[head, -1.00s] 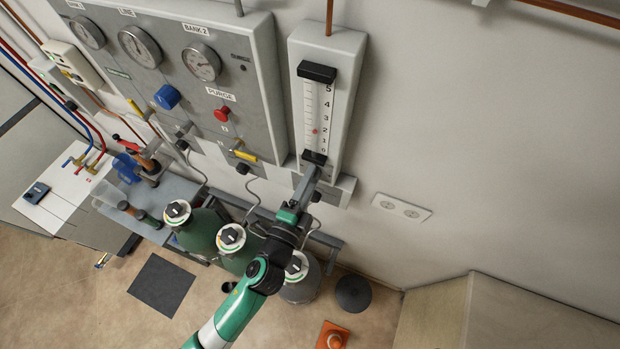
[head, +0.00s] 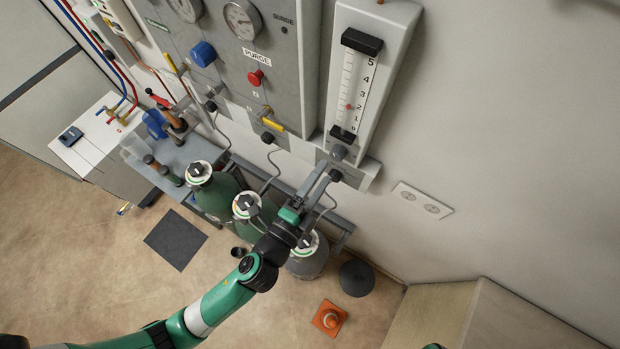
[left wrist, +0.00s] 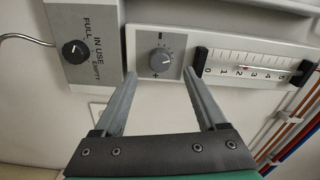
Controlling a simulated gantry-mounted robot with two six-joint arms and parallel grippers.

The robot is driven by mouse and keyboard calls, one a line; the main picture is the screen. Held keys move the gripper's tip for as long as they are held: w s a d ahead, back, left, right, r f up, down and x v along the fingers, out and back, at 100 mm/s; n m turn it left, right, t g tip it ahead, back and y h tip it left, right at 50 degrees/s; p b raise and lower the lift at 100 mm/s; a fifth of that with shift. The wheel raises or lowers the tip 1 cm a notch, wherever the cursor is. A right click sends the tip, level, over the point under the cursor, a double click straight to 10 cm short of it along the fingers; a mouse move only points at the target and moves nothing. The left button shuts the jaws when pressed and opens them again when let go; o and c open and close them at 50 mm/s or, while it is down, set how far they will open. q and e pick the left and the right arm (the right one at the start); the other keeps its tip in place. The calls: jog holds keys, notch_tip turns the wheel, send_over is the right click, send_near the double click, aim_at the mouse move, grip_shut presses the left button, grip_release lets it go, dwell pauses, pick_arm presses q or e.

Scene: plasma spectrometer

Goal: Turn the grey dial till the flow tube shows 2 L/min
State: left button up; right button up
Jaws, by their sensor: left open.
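The grey dial (head: 338,152) is on the panel just below the flow tube (head: 355,88). In the left wrist view the dial (left wrist: 161,60) has a pointer and plus and minus marks. The red float (head: 348,106) is close to the 2 mark; it also shows in the left wrist view (left wrist: 244,67), near the middle of the scale. My left gripper (head: 325,172) is open and empty, just below and in front of the dial. In the left wrist view its fingertips (left wrist: 159,73) stand apart on either side of the dial, seemingly not touching it. My right gripper is out of view.
A FULL / IN USE / EMPTY dial (left wrist: 74,52) sits beside the grey dial. Gas cylinders (head: 248,209) stand below by a rail. A gauge panel (head: 285,90) is left of the flow tube, and a wall socket (head: 422,201) is to the right.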

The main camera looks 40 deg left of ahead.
pick_arm(q)
jog(key=s+b, duration=0.1)
jog(key=s, duration=0.4)
jog(key=shift+s+d, duration=0.15)
jog(key=shift+s, duration=0.1)
